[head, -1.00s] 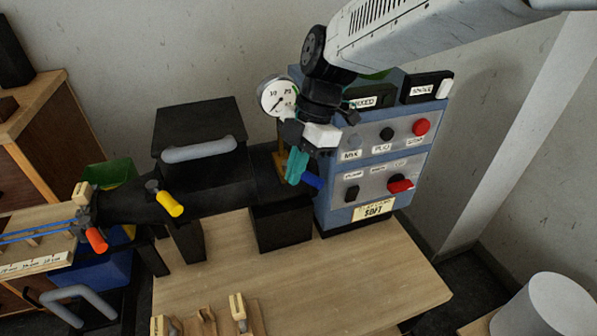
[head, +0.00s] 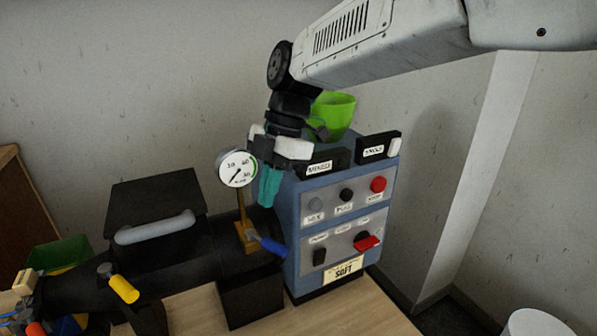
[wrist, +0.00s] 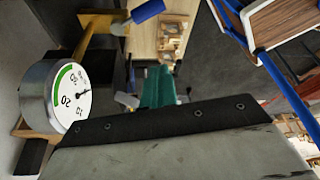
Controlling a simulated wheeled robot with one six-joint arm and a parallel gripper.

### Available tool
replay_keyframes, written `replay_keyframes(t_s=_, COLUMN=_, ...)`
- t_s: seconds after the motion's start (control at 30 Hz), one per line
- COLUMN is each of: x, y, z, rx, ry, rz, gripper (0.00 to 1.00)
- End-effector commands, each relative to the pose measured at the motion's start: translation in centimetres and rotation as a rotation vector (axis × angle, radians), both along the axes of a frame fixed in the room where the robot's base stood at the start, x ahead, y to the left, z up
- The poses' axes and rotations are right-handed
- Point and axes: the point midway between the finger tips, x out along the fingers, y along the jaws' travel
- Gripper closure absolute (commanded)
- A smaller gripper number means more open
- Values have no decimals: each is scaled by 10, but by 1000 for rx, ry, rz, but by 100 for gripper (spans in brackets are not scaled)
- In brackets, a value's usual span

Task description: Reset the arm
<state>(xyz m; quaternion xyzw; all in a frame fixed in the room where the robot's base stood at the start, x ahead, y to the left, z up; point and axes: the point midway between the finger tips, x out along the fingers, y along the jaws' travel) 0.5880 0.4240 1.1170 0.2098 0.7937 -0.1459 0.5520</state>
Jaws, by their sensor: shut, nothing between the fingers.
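My gripper (head: 268,188) hangs from my arm at the left side of the blue control box (head: 292,222), with its teal fingers pointing down. The fingers are shut and hold nothing. In the wrist view the teal fingers (wrist: 158,86) show beyond a dark plate. A round white gauge (head: 237,168) on a brass post stands just left of the gripper; it also shows large in the wrist view (wrist: 68,98). A blue-handled lever (head: 268,245) sits below the fingertips. I cannot tell the exact gap between fingers and box.
The box carries buttons, a red switch (head: 367,243) and a green cup (head: 333,112) on top. A black machine with a grey-handled lid (head: 155,228) and yellow-handled lever (head: 124,289) stands left. A white cylinder (head: 538,325) is at lower right. Open air lies above the lid.

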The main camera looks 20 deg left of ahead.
Motion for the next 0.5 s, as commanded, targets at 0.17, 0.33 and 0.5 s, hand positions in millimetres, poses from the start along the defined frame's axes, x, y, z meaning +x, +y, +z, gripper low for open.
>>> replay_keyframes(t_s=0.17, x=0, y=0, z=0, rx=-19, ry=11, rz=-63, gripper=100)
replay_keyframes(t_s=0.33, x=-5, y=-13, z=-20, rx=-155, ry=57, rz=-342, gripper=100)
replay_keyframes(t_s=0.5, x=-17, y=-78, z=-25, rx=-330, ry=77, rz=-770, gripper=100)
